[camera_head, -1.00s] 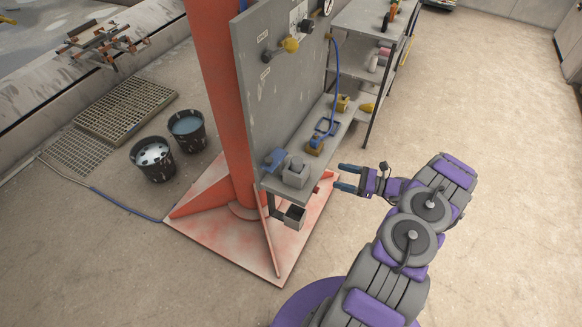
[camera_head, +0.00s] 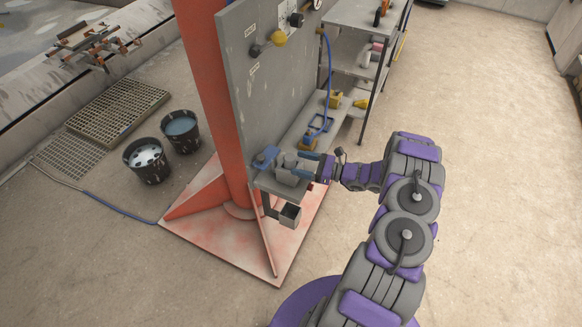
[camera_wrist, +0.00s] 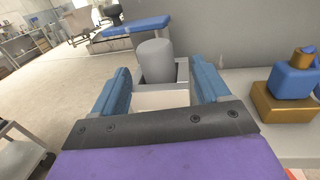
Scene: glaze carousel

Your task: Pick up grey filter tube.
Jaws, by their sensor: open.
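The grey filter tube (camera_wrist: 155,58) stands upright in a square grey holder (camera_wrist: 183,72) in the wrist view. In the head view the tube (camera_head: 290,160) is small and partly hidden by my gripper. My gripper (camera_head: 300,165) is at the front end of the panel's shelf (camera_head: 270,185), level with the holder. Its blue fingers are open, and in the wrist view (camera_wrist: 160,70) the tube appears between them, near the tips. I cannot tell whether either finger touches the tube.
A blue and brass fitting (camera_wrist: 290,82) stands to the right in the wrist view. The upright grey panel (camera_head: 265,85) closes off the shelf's back. A small grey bin (camera_head: 290,215) hangs below. Open floor lies right.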

